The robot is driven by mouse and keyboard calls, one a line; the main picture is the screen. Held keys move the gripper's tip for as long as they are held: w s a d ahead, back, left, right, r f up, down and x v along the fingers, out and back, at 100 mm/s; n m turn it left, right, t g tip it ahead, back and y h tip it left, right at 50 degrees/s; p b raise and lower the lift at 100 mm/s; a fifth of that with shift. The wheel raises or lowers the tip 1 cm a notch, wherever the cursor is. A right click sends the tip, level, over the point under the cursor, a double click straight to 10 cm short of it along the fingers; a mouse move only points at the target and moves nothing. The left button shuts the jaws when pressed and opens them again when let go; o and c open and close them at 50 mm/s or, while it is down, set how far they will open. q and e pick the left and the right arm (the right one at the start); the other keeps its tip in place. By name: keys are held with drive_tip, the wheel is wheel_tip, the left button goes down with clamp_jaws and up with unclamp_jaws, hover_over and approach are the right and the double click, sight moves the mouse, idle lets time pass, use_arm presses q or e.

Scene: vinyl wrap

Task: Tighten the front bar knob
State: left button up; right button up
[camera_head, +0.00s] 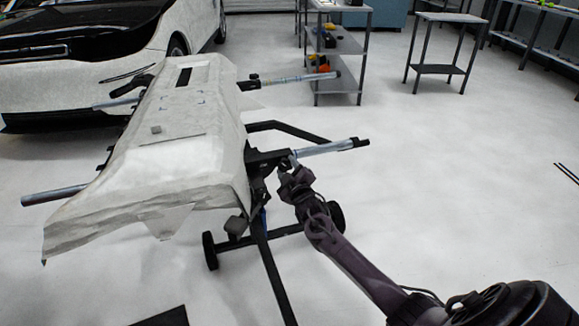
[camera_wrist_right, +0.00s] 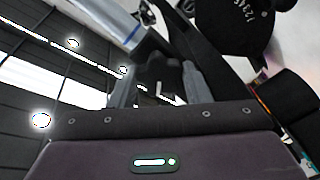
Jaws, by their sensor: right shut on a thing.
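A pale-wrapped panel (camera_head: 165,150) lies on a black wheeled stand (camera_head: 262,235). The front bar (camera_head: 322,149), a silver tube with a black end, sticks out to the right of the stand. My right gripper (camera_head: 288,174) is at the stand's side, just below the base of this bar. The front bar knob is too small and covered to make out in the head view. In the wrist view my right gripper (camera_wrist_right: 165,88) is shut on a small dark part, seemingly the knob (camera_wrist_right: 160,72), beside the silver tube (camera_wrist_right: 105,18). My left gripper is not in view.
A second silver bar (camera_head: 300,78) sticks out farther back. A white car (camera_head: 90,70) stands behind at left. A grey shelf (camera_head: 340,45) and a small table (camera_head: 445,45) stand at the back. The floor at right is mostly clear. A black disc with numbers (camera_wrist_right: 235,25) is close in the wrist view.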

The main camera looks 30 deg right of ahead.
drive_tip(key=m+p, duration=0.1)
drive_tip(key=m, duration=0.3)
drive_tip(key=shift+d+r+m, duration=0.1)
drive_tip(key=shift+m, duration=0.3)
drive_tip(key=m+p, duration=0.1)
drive_tip(key=m, duration=0.4)
drive_tip(key=shift+m, duration=0.3)
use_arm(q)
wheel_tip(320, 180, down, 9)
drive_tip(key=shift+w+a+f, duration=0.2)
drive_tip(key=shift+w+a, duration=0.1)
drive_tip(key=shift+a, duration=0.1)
use_arm(e)
drive_tip(key=o, duration=0.9)
drive_tip(key=shift+o, duration=0.4)
